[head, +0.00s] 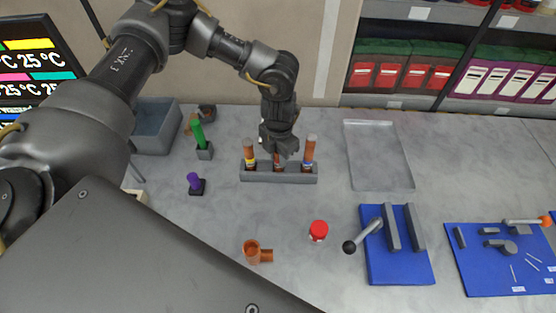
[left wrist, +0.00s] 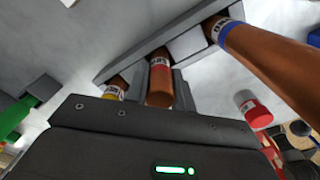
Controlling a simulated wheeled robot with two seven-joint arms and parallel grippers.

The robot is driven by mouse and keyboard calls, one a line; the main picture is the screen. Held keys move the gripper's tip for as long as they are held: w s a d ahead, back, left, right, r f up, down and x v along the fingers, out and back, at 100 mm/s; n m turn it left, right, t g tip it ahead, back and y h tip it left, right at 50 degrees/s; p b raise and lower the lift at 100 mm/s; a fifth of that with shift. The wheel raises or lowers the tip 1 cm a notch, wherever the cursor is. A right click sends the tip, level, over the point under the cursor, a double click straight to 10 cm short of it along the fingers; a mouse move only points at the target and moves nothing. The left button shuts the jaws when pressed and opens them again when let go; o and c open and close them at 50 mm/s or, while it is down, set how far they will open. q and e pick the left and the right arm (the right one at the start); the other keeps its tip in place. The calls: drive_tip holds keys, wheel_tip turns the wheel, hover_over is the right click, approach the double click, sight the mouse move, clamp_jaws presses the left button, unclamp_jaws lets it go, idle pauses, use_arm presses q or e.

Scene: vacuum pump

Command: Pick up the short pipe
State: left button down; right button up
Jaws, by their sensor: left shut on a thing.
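A grey rack (head: 280,177) holds three copper-coloured pipes in a row. The middle pipe with a red band (head: 277,160) is the short one; it also shows in the left wrist view (left wrist: 160,88). My left gripper (head: 279,150) comes down from above and is shut on this pipe, which stands upright in the rack's middle place. The gripper hides the pipe's top in the head view. The yellow-banded pipe (head: 249,152) stands to the left, and the longer blue-banded pipe (head: 309,151) to the right. My right gripper is out of view.
A green piece (head: 198,135) and a purple piece (head: 194,181) stand left of the rack. A red-capped jar (head: 318,231) and a copper tee (head: 252,251) are in front. A grey tray (head: 380,182) and a blue fixture (head: 402,270) lie to the right.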

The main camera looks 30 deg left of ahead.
use_arm(q)
drive_tip(key=shift+r, duration=0.1)
wheel_tip(320, 180, up, 4)
drive_tip(key=p, duration=0.3)
drive_tip(key=s+d+r+p, duration=0.1)
drive_tip(key=s+d+r, duration=0.1)
drive_tip(key=s+r, duration=0.2)
drive_tip(key=s+d+r+p, duration=0.2)
drive_tip(key=s+d+r, duration=0.1)
drive_tip(key=s, duration=0.6)
drive_tip(key=shift+d+r, duration=0.3)
drive_tip(key=shift+r, duration=0.55)
